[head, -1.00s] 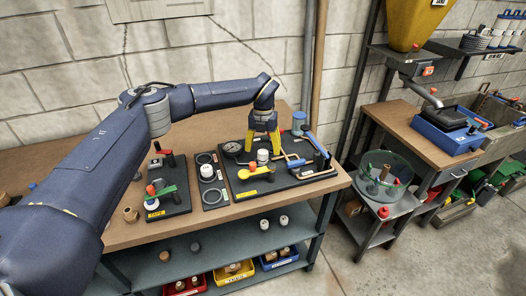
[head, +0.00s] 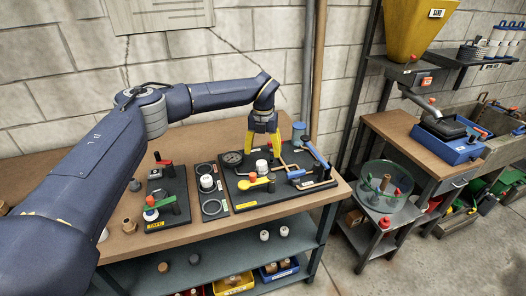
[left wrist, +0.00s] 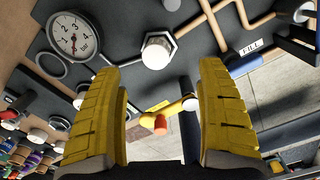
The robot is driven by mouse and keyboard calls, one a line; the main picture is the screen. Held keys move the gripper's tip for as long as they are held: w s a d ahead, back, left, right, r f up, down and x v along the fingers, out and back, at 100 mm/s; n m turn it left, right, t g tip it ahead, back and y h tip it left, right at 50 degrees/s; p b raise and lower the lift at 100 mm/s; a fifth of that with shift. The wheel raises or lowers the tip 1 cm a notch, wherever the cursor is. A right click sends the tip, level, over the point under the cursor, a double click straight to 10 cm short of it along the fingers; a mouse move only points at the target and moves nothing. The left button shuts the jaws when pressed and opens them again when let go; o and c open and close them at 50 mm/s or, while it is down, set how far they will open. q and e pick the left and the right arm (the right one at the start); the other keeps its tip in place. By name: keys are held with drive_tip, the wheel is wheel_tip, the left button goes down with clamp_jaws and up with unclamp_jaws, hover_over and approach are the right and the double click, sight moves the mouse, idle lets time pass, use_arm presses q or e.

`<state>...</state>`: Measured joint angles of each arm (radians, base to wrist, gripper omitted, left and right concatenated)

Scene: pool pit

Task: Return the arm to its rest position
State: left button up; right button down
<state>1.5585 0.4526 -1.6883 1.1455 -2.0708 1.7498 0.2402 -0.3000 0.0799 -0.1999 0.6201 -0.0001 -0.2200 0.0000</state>
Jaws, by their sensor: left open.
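My left arm reaches in from the left in the head view and extends over the workbench. Its yellow-fingered left gripper (head: 262,150) points down above the black plumbing board (head: 228,191). In the left wrist view the two yellow fingers (left wrist: 160,125) stand wide apart with nothing between them. Beyond them are a white cap on a hex fitting (left wrist: 156,55), a round gauge (left wrist: 73,36) and a yellow lever with a red end (left wrist: 155,123). In the head view the white-capped fitting (head: 262,166) stands upright on the board, just below the fingers. My right gripper does not show.
A black valve board (head: 168,218) and a narrow ring tray (head: 214,207) lie left of the plumbing board. A blue-handled lever (head: 315,152) rises at its right. A glass bowl (head: 386,186) sits on a side shelf.

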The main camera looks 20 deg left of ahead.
sight(262, 162)
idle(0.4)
use_arm(q)
drive_tip(key=shift+a+r, duration=0.1)
drive_tip(key=shift+r, duration=0.3)
drive_tip(key=c, duration=0.4)
drive_tip(key=shift+a+r, duration=0.1)
drive_tip(key=shift+r, duration=0.4)
drive_tip(key=shift+c, duration=0.2)
drive_tip(key=shift+f, duration=4.4)
drive_tip(key=shift+r, duration=0.1)
drive_tip(key=shift+r, duration=1.4)
drive_tip(key=n, duration=0.5)
drive_tip(key=shift+n, duration=0.4)
